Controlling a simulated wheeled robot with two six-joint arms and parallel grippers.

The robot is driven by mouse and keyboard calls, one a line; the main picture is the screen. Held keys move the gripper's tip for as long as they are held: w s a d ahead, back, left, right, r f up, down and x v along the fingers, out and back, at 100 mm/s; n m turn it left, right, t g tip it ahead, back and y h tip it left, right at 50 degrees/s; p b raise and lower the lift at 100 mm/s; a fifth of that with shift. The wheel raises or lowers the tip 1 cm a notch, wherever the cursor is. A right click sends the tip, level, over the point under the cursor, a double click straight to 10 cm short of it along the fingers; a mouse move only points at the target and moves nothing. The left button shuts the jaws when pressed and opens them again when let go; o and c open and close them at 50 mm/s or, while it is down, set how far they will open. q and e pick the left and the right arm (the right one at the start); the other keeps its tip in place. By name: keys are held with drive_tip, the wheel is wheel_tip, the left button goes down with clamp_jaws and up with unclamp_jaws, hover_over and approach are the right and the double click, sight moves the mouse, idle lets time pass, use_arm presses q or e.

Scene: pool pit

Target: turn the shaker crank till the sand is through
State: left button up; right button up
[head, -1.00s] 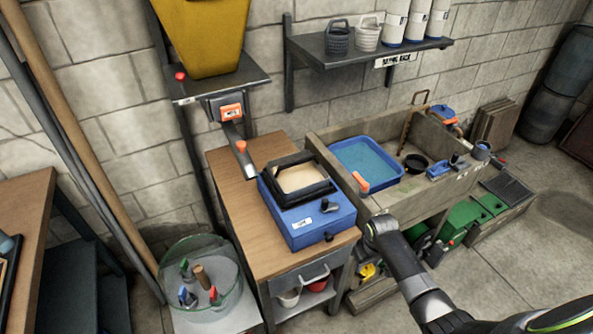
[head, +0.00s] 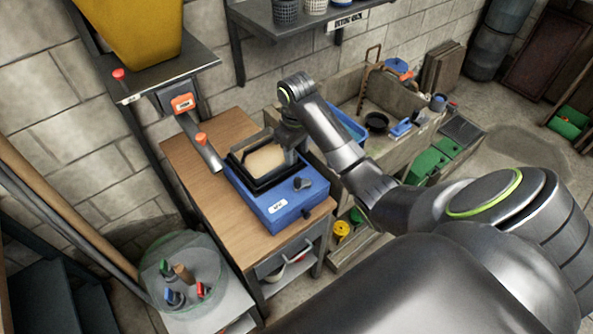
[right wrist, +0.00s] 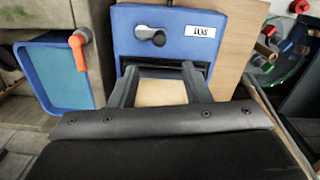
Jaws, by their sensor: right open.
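The blue shaker (head: 285,215) stands on a wooden-topped cart, and its body shows in the right wrist view (right wrist: 185,20). On it sits a black square sieve frame (head: 237,163) holding pale sand (head: 265,159). The black crank (head: 302,184) is on the shaker's near right part and shows clearly in the right wrist view (right wrist: 152,35). My right gripper (head: 291,150) is over the sieve's right side, behind the crank. In the right wrist view its open fingers (right wrist: 158,70) point at the shaker, with sand visible between them and nothing held. My left gripper is out of view.
A yellow hopper (head: 135,30) on a shelf has a chute (head: 200,145) above the cart's wooden top (head: 190,155). A sink bench with a blue tray (right wrist: 60,75) is beside the cart. A clear tub (head: 190,250) with tools stands lower left.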

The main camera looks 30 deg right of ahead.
sight(297, 178)
wheel_tip(297, 178, down, 8)
drive_tip(key=b, duration=0.6)
drive_tip(key=shift+d+f, duration=0.1)
drive_tip(key=shift+f, duration=2.6)
clamp_jaws()
